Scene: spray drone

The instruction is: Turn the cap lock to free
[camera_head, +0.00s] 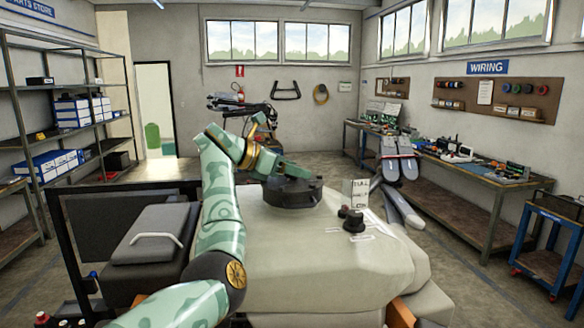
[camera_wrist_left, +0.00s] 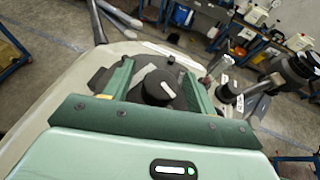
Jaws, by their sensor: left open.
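A round black cap (camera_head: 292,194) sits on top of the pale tank body (camera_head: 300,255). My left gripper (camera_head: 283,171) is over this cap. In the left wrist view, its two green fingers stand apart (camera_wrist_left: 158,70), one on each side of a black round knob (camera_wrist_left: 158,88) with a light stripe. The knob is on the dark cap; I cannot tell whether the fingers touch it. In the head view the knob is hidden behind the gripper. My right gripper is out of view.
A black box with a pale handle (camera_head: 155,238) is at the left. A wiring bench (camera_head: 470,172) runs along the right wall.

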